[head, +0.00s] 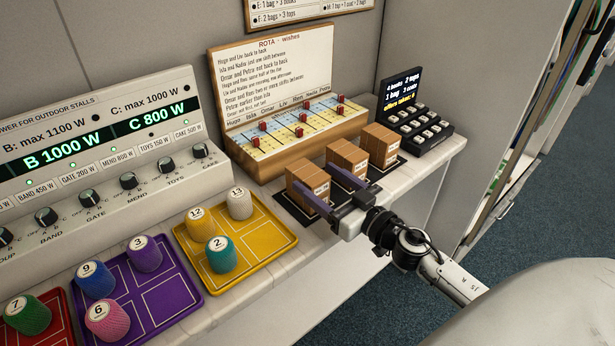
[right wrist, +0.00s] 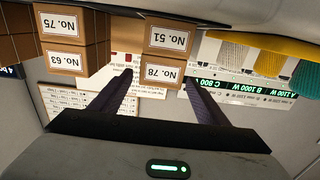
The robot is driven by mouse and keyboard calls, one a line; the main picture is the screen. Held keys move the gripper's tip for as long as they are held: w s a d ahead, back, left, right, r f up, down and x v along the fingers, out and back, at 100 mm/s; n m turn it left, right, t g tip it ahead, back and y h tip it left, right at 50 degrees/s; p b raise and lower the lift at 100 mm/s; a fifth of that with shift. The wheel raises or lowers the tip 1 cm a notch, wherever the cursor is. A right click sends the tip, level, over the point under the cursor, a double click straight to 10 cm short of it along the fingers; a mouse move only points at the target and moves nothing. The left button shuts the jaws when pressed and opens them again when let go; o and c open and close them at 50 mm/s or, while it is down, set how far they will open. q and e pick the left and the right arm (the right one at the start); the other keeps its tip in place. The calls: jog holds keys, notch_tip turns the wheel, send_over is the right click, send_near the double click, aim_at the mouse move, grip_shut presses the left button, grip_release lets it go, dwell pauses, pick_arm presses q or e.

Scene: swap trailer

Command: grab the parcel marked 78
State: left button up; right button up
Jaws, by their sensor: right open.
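The parcel marked 78 (right wrist: 162,72) is a brown box with a white label, shown upside down in the right wrist view. It sits on the parcel marked 51 (right wrist: 166,40). In the head view this looks like the leftmost stack (head: 307,175), its label partly hidden by my gripper. My right gripper (head: 314,178) is open, with one dark finger on each side of the 78 parcel. In the right wrist view its fingers (right wrist: 158,79) show gaps beside the box; I cannot tell whether either touches. My left gripper is out of view.
The stack with parcel 63 (right wrist: 64,61) over parcel 75 (right wrist: 62,26) is close beside. Another stack (head: 380,143) stands farther right. The wooden schedule board (head: 280,110) is behind; the yellow tray (head: 282,238) with yarn cones is left.

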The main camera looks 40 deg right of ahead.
aim_at(310, 173)
jog(key=w, duration=0.4)
jog(key=shift+w+a, duration=0.2)
jog(key=shift+w, duration=0.05)
jog(key=shift+f, duration=0.1)
jog(key=c, duration=1)
jog(key=shift+c, duration=1.1)
